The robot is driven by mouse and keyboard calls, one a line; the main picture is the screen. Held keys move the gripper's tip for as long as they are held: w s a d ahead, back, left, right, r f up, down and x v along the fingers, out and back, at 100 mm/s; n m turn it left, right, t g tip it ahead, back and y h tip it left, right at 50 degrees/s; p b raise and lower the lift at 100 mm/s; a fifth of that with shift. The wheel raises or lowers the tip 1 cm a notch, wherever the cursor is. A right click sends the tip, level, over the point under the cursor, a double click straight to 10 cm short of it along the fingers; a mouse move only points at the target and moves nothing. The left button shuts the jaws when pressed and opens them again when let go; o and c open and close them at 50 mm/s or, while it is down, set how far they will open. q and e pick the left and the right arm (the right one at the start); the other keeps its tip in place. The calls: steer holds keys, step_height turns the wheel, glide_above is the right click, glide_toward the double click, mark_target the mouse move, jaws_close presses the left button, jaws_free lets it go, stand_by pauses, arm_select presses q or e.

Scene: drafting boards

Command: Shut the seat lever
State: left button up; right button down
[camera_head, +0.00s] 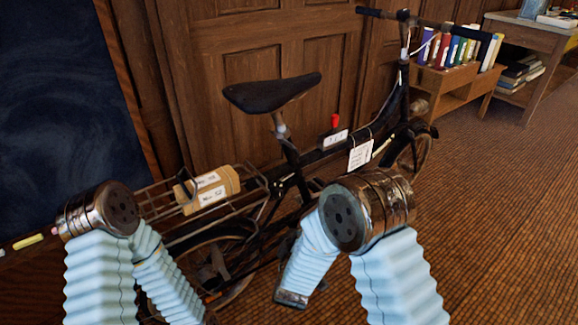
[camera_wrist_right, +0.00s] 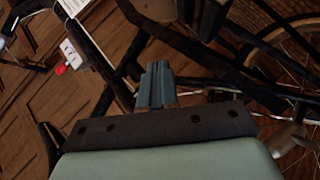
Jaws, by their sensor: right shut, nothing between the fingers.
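A black bicycle stands side-on in the head view, with a black saddle (camera_head: 272,92) on a seat post (camera_head: 280,126). A silvery collar shows on the post below the saddle. I cannot clearly pick out the seat lever or tell its position. My right gripper (camera_wrist_right: 157,72) is shut and empty in the right wrist view, close to dark frame tubes. In the head view my right forearm reaches down in front of the bicycle, and its fingers cannot be made out. My left arm shows at the lower left, but its gripper is out of sight.
A rear rack (camera_head: 158,209) carries a tan labelled parcel (camera_head: 207,190). A red knob (camera_head: 335,121) with a white label sits on the frame; it also shows in the wrist view (camera_wrist_right: 60,69). A bookshelf (camera_head: 447,82) stands at the back right. The floor at right is clear.

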steer(key=s+a+r+n+t+h, duration=0.2)
steer(key=a+r+t, duration=0.1)
steer(key=r, duration=0.6)
steer(key=s+a+r+n+t+h, duration=0.2)
steer(key=a+r, duration=0.4)
steer(key=r, duration=0.3)
steer(key=shift+s+n+t+h+b, duration=0.2)
steer(key=shift+n+t+h+b, duration=0.15)
steer(key=shift+t+h, duration=0.2)
steer(key=shift+w, duration=0.1)
glide_toward(292, 148)
steer(key=w, duration=0.3)
steer(key=shift+w+d+r+p, duration=0.4)
steer(key=shift+w+d+p, duration=0.1)
steer(key=shift+d, duration=0.1)
steer(key=shift+w+d+r, duration=0.2)
steer(key=shift+w+d, duration=0.05)
steer(key=shift+d, duration=0.3)
steer(key=shift+d+n+y, duration=0.1)
steer(key=shift+n+y, duration=0.15)
